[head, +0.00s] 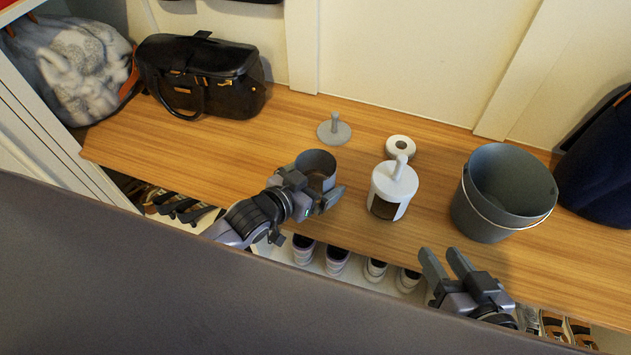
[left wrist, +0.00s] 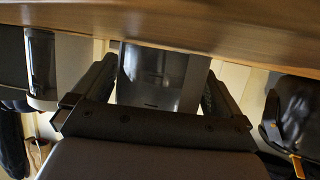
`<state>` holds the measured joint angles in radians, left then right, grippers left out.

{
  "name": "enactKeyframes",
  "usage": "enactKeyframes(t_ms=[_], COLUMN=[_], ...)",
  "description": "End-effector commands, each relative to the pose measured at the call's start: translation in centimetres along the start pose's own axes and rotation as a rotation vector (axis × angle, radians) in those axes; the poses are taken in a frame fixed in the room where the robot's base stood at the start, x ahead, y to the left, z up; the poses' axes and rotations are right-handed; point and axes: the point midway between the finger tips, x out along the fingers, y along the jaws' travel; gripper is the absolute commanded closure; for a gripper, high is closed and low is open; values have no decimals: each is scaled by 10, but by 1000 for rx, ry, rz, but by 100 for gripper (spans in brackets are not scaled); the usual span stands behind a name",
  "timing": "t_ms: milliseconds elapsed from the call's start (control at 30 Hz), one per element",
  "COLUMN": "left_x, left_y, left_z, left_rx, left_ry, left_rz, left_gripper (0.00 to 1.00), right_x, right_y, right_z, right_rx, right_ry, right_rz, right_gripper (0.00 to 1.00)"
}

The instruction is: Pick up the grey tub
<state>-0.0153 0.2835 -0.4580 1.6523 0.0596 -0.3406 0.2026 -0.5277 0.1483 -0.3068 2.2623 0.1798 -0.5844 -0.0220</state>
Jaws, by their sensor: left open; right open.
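The grey tub (head: 316,161) is a small open cylinder standing upright on the wooden bench top. My left gripper (head: 315,186) is open at the tub's near side, with one finger to each side of it. In the left wrist view the tub (left wrist: 158,75) shows upside down between the two open fingers (left wrist: 158,92). I cannot tell whether either finger touches it. The tub's lower near side is partly hidden by the gripper in the head view. My right gripper (head: 446,258) is open and empty, in front of the bench's near edge.
Behind are a grey disc with a post (head: 334,131) and a white roll (head: 400,147). A dark bucket (head: 503,193) stands right; a black bag (head: 203,75) left. Shoes (head: 337,258) sit below the bench.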

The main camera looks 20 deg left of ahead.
Motion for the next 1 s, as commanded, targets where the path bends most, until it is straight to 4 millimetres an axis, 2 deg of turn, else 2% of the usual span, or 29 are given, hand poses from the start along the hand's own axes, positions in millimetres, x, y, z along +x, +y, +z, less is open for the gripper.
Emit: enactKeyframes(t_ms=[100,133,300,733,1000], left_x=[0,0,0,-2,-8], left_y=[0,0,0,0,0], left_z=[0,0,0,-5,-21], left_rx=[0,0,-1,0,0], left_ry=[0,0,0,4,5], left_rz=[0,0,0,0,0], left_gripper=[0,3,56,56,56], right_x=[0,0,0,-1,-5], right_y=[0,0,0,0,3], right_z=[-1,-1,-1,-2,-8], right_rx=[0,0,0,-5,-31], right_ry=[0,0,1,1,-2], right_rz=[0,0,0,3,25], right_gripper=[57,57,57,57,57])
